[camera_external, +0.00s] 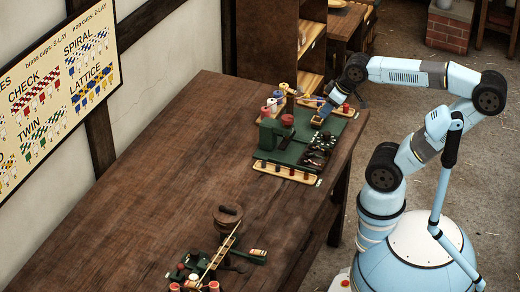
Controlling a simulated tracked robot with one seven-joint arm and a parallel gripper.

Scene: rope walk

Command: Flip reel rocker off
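A dark green machine base (262,156) sits at the far right part of the long wooden table. A green block with a red spool (287,120) on top stands on it. I cannot make out the reel rocker or its position at this size. My gripper (317,121) reaches down over the back right part of the green base, close to a small wooden block there. Whether it touches anything cannot be told. Its fingers are too small to show whether they are open or shut.
A second device with a round wooden lid (228,215) and rods stands at the table's near end. The middle of the table (170,165) is clear. A wooden cabinet (266,40) stands behind.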

